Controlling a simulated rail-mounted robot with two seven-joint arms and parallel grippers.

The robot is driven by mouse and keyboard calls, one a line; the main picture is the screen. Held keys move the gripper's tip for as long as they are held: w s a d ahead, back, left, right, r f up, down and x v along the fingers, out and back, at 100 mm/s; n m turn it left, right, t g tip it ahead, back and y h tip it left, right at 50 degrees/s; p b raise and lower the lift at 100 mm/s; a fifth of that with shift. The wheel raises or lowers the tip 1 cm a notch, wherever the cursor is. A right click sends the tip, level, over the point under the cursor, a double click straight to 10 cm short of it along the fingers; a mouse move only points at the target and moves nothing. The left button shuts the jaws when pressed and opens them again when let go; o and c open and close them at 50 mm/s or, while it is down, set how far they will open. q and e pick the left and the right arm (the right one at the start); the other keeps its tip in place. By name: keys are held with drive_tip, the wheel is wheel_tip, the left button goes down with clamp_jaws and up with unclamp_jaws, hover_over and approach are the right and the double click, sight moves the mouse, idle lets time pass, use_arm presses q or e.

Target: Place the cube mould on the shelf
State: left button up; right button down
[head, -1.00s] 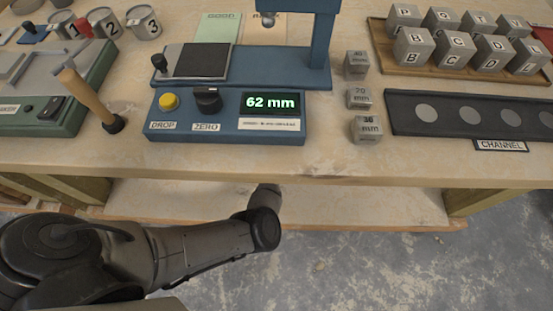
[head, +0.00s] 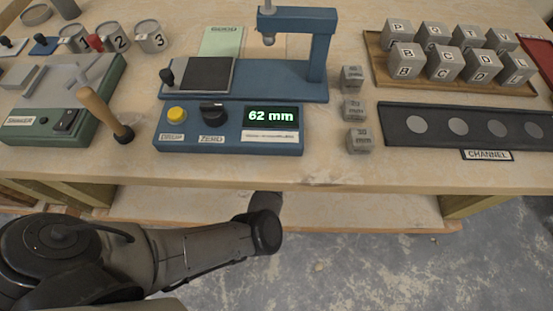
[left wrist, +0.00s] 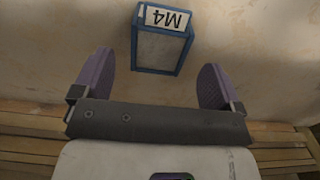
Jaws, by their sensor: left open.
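The cube mould (left wrist: 161,45) shows in the left wrist view as a blue-edged box with a grey face and a white label reading M4. It rests on a pale surface near the top middle of that view. My left gripper (left wrist: 155,80) is open, its two purple-padded fingers spread on either side, with the mould ahead of and between them and not touched. In the head view my left arm reaches under the bench top, and its gripper is hidden there. The lower shelf (head: 350,208) shows below the bench top. My right gripper is not in view.
On the bench top (head: 230,172) stand a blue device (head: 228,128) reading 62 mm, small grey blocks (head: 354,108), a tray (head: 388,76) of lettered cubes, a dark channel strip (head: 490,125), a green shaker (head: 60,115) and numbered cups (head: 115,36).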

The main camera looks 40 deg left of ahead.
use_arm(q)
wheel_tip(320, 180, up, 7)
drive_tip(key=p, duration=0.3)
drive_tip(key=shift+r+p, duration=0.15)
drive_tip(key=shift+p, duration=0.15)
